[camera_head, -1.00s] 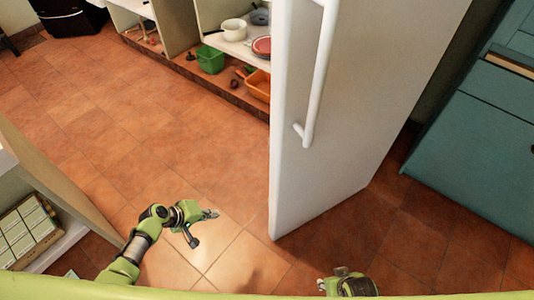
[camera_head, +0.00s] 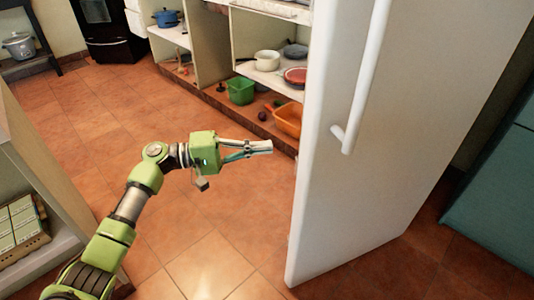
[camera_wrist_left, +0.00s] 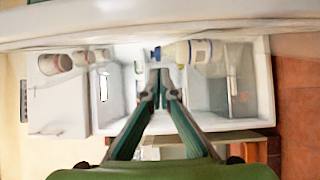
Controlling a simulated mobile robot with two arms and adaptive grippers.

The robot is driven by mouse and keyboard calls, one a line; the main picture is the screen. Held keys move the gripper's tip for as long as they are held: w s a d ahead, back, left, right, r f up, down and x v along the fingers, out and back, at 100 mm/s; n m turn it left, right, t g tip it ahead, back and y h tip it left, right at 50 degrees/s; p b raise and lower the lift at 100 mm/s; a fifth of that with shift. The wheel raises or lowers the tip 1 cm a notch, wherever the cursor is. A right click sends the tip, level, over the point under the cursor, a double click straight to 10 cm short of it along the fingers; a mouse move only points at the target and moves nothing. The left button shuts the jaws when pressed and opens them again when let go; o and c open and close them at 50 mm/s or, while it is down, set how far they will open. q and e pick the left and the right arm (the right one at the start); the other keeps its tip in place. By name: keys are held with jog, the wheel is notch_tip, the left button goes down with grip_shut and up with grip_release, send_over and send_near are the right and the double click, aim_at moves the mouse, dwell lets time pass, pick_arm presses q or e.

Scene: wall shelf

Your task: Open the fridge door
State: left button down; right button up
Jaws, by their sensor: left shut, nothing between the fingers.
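The white fridge door (camera_head: 385,170) stands large at the right in the head view, with its long white handle (camera_head: 366,75) on its outer face. My left gripper (camera_head: 266,147) is shut and empty, left of the door's free edge, with a visible gap in the picture. The left wrist view shows its closed fingers (camera_wrist_left: 160,84) in front of a white interior holding a bottle with a blue cap (camera_wrist_left: 190,51) and several jars (camera_wrist_left: 55,63). A white band (camera_wrist_left: 170,22) crosses the top of that view. My right gripper is out of view.
Low open cabinets at the back hold a green bin (camera_head: 240,90), an orange bin (camera_head: 288,120) and a white pot (camera_head: 267,60). A shelf unit (camera_head: 45,170) stands at the left and a teal cabinet (camera_head: 500,190) at the right. The tiled floor (camera_head: 100,115) between is clear.

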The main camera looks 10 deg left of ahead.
aim_at(299, 155)
pick_arm(q)
jog(key=shift+s+d, duration=0.15)
jog(key=shift+d, duration=1.4)
jog(key=shift+s+d, duration=0.2)
jog(key=shift+d, duration=1.3)
jog(key=shift+s+d, duration=0.15)
jog(key=shift+d, duration=1.4)
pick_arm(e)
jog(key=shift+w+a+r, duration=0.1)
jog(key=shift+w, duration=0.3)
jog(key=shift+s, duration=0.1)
